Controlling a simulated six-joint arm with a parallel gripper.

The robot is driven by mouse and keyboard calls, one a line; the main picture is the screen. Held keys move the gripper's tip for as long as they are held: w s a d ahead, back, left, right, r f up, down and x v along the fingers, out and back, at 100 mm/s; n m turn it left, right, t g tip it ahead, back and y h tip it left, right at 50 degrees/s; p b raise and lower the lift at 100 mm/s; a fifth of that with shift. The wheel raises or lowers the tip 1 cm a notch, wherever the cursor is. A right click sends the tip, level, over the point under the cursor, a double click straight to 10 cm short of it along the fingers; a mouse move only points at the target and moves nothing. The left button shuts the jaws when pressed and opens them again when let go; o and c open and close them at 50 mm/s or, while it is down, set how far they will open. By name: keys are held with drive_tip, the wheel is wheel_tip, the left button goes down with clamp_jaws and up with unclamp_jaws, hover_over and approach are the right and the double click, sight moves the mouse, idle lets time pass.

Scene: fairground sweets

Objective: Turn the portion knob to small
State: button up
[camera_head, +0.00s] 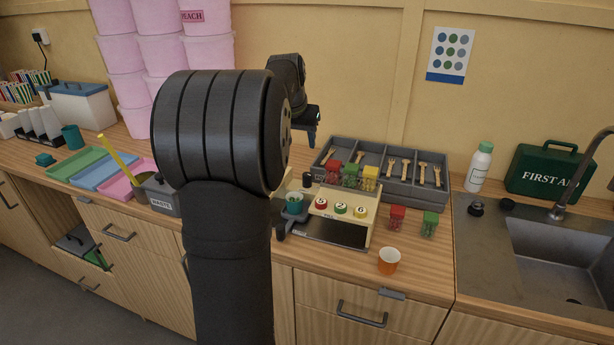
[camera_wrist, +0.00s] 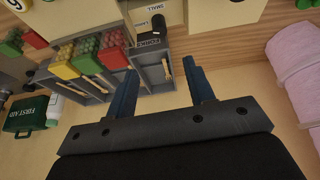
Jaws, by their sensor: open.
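The portion knob (camera_head: 307,180) is a small black knob at the left end of the cream sweet dispenser (camera_head: 372,215). In the wrist view the black knob (camera_wrist: 158,24) shows at the top, between labels. One label (camera_wrist: 153,4) seems to read SMALL, upside down; another (camera_wrist: 150,42) is too small to read surely. The knob's setting cannot be told. My gripper (camera_head: 311,138) is above and behind the dispenser, apart from the knob. In the wrist view my gripper (camera_wrist: 162,88) has its two blue fingers apart with nothing between them.
A grey divided tray (camera_head: 410,190) with wooden scoops stands behind the dispenser. Red, green and yellow sweet containers (camera_head: 350,175) stand before it. Pink tubs (camera_head: 125,55) are stacked at left.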

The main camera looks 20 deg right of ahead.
sight(307, 174)
drive_tip(key=x, duration=1.7)
drive_tip(key=shift+f, duration=0.1)
drive_tip(key=c, duration=1)
drive_tip(key=shift+a, duration=0.1)
drive_tip(key=shift+m, duration=0.4)
drive_tip(key=shift+m+g+h, duration=0.25)
drive_tip(key=shift+m+g, duration=0.25)
drive_tip(key=shift+m, duration=0.8)
drive_tip(key=shift+m+g+h, duration=0.25)
drive_tip(key=shift+m+g, duration=0.25)
drive_tip(key=shift+m, duration=0.8)
